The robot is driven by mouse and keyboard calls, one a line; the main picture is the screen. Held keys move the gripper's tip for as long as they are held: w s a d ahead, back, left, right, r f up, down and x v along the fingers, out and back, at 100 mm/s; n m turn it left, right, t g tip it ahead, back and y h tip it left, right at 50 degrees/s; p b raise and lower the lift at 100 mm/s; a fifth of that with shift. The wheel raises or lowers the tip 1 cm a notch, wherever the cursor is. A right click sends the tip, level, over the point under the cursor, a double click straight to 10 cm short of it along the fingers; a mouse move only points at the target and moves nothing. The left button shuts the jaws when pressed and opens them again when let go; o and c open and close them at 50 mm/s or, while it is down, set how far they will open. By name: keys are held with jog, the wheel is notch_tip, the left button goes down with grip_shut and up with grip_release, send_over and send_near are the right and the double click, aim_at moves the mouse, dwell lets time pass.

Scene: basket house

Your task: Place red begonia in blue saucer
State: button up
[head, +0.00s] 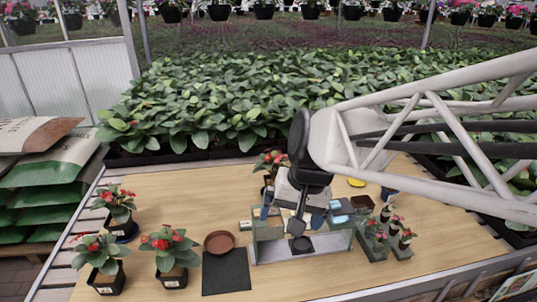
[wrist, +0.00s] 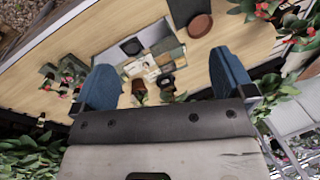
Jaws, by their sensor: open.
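Another begonia (head: 271,160) is at the back, partly hidden by my arm. My gripper (head: 292,218) hangs over the middle of the table, well right of the blue saucer. In the wrist view its blue fingers (wrist: 166,82) are wide apart with nothing held between them.
A brown saucer (head: 219,242) lies by a dark mat (head: 226,274). A grey rack (head: 300,254) stands below my gripper. Small potted plants (head: 380,240) in grey trays and a yellow item (head: 356,182) are to the right. Dense plants (head: 220,100) line the back. The front right tabletop is clear.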

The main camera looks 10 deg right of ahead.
jog(key=s+d+n+t+h, duration=0.1)
jog(key=s+d+n+h, duration=0.1)
jog(key=s+d, duration=0.4)
jog(key=shift+s+h, duration=0.4)
jog(key=shift+s, duration=0.7)
